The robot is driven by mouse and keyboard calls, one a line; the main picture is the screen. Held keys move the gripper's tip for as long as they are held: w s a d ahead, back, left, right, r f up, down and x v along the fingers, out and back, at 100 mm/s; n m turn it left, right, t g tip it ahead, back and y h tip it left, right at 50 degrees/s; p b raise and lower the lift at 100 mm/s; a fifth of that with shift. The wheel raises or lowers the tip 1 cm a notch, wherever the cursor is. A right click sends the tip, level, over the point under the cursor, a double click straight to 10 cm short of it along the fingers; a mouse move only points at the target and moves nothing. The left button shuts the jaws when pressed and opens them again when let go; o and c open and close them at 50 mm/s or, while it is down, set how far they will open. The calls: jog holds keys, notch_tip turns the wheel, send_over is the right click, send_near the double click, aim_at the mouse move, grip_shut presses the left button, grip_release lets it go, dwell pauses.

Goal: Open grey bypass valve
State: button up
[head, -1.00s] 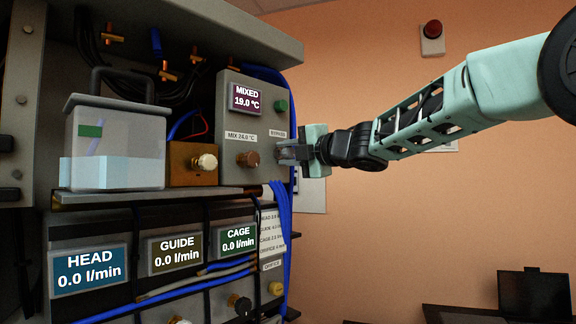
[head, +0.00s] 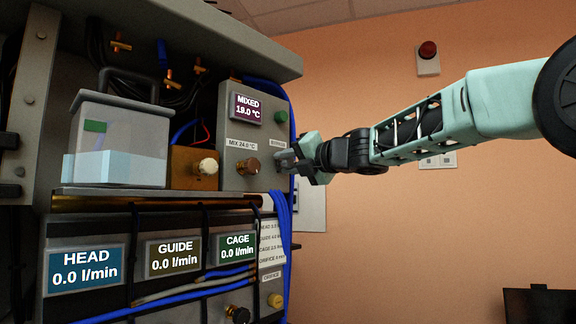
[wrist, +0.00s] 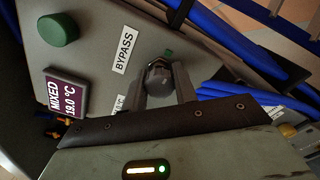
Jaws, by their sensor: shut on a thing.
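The grey bypass valve knob (wrist: 158,78) sits on the grey mixing panel (head: 235,178), beside the "BYPASS" label (wrist: 123,50). My gripper (wrist: 160,88) has one finger on each side of the knob and is shut on it. In the head view my gripper (head: 284,160) reaches the panel's right edge from the right and hides the knob. The "MIXED" display (head: 247,107) reads 19.0 °C.
A brown knob (head: 248,166) and a green button (head: 281,117) are close by on the panel. Blue hoses (head: 283,225) run down the panel's right side. A clear water tank (head: 120,145) stands at left. The HEAD (head: 86,268), GUIDE and CAGE displays read 0.0 l/min.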

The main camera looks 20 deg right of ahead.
jog(key=shift+f, duration=0.1)
jog(key=o, duration=1)
jog(key=shift+c, duration=0.2)
jog(key=shift+s, duration=0.1)
jog(key=b+v, duration=0.3)
jog(key=v, duration=1.4)
jog(key=shift+d, duration=0.15)
